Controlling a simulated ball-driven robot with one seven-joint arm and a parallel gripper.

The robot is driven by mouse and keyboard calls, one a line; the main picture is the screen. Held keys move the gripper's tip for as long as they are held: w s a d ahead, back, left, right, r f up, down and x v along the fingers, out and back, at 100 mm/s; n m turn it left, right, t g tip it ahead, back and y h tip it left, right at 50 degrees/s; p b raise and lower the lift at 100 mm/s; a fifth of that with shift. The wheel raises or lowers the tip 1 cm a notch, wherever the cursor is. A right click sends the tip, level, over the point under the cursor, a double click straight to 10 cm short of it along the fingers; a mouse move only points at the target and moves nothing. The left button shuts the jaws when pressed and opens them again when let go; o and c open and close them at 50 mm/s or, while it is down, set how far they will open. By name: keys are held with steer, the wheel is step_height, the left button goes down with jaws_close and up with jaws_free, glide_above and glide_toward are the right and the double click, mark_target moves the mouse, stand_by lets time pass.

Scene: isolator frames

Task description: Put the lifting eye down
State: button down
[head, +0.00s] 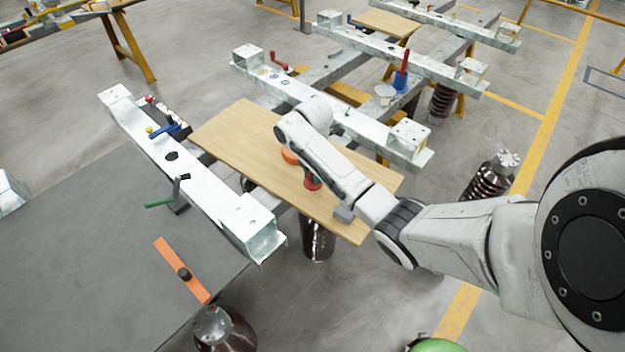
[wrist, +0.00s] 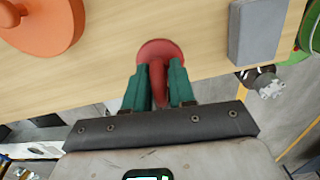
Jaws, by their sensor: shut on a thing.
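The red lifting eye (wrist: 160,48) is between the two green fingers of my gripper (wrist: 159,76) in the wrist view. The fingers are shut on its curved stem, and its round red end points away from the gripper over the wooden board (wrist: 120,58). In the head view the lifting eye (head: 313,185) shows as a small red patch below my wrist, over the middle of the board (head: 235,130). My arm hides much of it there. I cannot tell whether it touches the board or hangs just above it.
On the board, an orange part (wrist: 42,25) lies left of the lifting eye and a grey block (wrist: 257,32) lies right, near the edge. Galvanised steel beams (head: 180,160) flank the board.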

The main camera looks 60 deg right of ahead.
mark_target(312, 179)
steer(key=shift+w+d+f, duration=0.1)
steer(key=shift+w+f, duration=0.05)
steer(key=shift+f, duration=0.05)
steer(key=shift+w+f, duration=0.1)
steer(key=shift+f, duration=1.55)
steer(key=shift+f, duration=0.15)
steer(key=c, duration=0.9)
jaws_free()
steer(key=shift+c, duration=0.2)
step_height(312, 179, up, 12)
steer(key=shift+r, duration=0.2)
